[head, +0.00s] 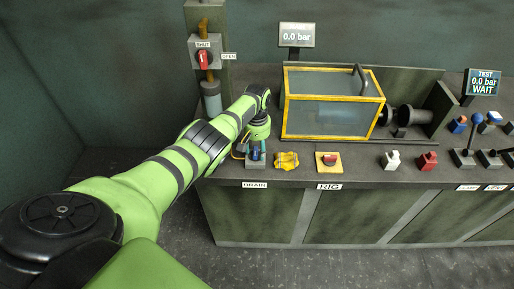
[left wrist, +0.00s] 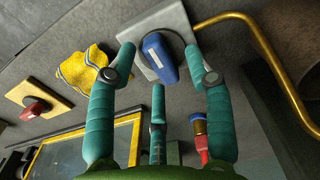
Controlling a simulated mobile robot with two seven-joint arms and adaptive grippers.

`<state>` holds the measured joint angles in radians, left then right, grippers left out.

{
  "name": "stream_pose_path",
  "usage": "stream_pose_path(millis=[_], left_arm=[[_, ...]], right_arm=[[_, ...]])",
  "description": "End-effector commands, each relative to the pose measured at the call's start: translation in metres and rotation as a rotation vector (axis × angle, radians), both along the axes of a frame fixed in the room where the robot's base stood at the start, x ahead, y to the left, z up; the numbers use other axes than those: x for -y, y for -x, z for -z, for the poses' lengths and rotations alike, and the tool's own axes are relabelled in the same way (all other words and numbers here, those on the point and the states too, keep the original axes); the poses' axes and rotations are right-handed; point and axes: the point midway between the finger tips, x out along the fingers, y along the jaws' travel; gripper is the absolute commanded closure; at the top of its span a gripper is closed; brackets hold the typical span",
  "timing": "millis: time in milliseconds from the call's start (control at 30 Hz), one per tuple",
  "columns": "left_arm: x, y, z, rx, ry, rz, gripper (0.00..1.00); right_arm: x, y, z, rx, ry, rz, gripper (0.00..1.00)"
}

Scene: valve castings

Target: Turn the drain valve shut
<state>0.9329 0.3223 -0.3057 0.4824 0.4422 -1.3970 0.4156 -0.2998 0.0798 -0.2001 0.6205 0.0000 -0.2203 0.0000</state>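The drain valve (head: 256,163) sits at the front left of the bench, above the DRAIN label (head: 255,185). In the left wrist view its blue handle (left wrist: 161,60) stands on a pale square plate (left wrist: 172,22). My left gripper (head: 254,144) is over the valve. In the left wrist view my left gripper (left wrist: 158,57) is open, with one teal finger on each side of the handle and a third finger below it. Gaps show between the fingertips and the handle; contact is not clear. In the head view the gripper and arm partly hide the valve. My right gripper is out of view.
A yellow cloth (head: 286,160) and a red knob on a yellow plate (head: 328,161) lie right of the valve. A yellow-framed clear box (head: 330,115) stands behind them. A brass pipe (left wrist: 270,55) curves close to the right finger. The gauge (head: 296,35) reads 0.0 bar.

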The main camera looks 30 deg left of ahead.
Motion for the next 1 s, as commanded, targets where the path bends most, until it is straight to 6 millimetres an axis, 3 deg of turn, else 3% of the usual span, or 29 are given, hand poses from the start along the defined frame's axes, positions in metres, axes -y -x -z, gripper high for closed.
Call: stream_pose_path(millis=[367, 800, 1000], left_arm=[[0.0, -0.001, -0.014, 0.001, 0.0, 0.003, 0.48], [0.0, 0.0, -0.099, 0.003, -0.001, 0.001, 0.48], [0.0, 0.0, -0.117, 0.0, 0.0, -0.001, 0.48]], right_arm=[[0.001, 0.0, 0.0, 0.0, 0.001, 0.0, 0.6], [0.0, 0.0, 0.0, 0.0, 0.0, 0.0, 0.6], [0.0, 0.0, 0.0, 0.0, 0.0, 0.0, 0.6]])
